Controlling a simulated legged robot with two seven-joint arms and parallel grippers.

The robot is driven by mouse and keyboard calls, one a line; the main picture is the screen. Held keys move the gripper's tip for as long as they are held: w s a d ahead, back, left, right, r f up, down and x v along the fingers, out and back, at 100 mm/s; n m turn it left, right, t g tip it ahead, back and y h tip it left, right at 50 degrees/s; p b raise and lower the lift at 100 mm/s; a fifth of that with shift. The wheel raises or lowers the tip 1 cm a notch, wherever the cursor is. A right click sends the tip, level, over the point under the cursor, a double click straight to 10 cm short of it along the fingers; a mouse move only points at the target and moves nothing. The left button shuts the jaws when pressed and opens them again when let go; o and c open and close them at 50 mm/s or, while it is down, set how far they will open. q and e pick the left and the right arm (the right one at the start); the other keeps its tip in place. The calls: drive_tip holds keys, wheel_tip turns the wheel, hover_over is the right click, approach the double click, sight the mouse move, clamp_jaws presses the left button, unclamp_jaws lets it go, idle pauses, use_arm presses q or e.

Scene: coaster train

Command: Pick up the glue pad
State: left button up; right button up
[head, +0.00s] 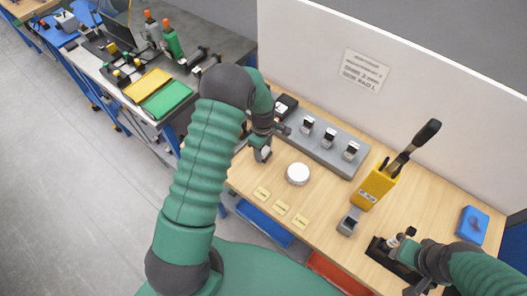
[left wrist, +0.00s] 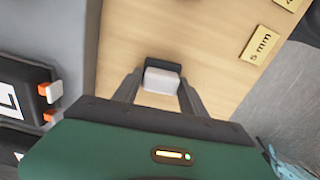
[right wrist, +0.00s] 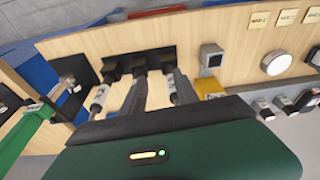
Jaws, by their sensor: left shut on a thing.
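My left gripper (head: 262,140) is shut on a small pale block with a dark back, which looks like the glue pad (left wrist: 163,80); it sits between the two fingers in the left wrist view. In the head view this is over the left part of the wooden bench (head: 322,205), partly hidden by my arm. I cannot tell if the pad touches the bench. My right gripper (right wrist: 158,78) looks open, with its fingers apart at a black stand (head: 385,258) holding small white-and-black tools (right wrist: 98,98) at the bench's right end.
A white round disc (head: 298,174) and yellow label cards (head: 281,208) lie mid-bench. Behind are a grey rail with clamps (head: 335,153) and a yellow tool holder (head: 372,188). A grey block (head: 349,221) and blue item (head: 472,226) stand right. A white panel (head: 410,50) closes the back.

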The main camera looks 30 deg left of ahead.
use_arm(q)
drive_tip(key=shift+r, duration=0.3)
wheel_tip(320, 180, up, 2)
drive_tip(key=shift+w+r+b, duration=0.1)
drive_tip(key=shift+b, duration=0.45)
drive_tip(key=s+d+b, duration=0.1)
drive_tip(key=s, duration=0.4)
drive_tip(key=s+d+r+b, duration=0.1)
drive_tip(key=s, duration=0.4)
drive_tip(key=s+d+r+b, duration=0.1)
drive_tip(key=s, duration=0.4)
drive_tip(key=shift+s+d, duration=0.35)
drive_tip(key=shift+s, duration=0.05)
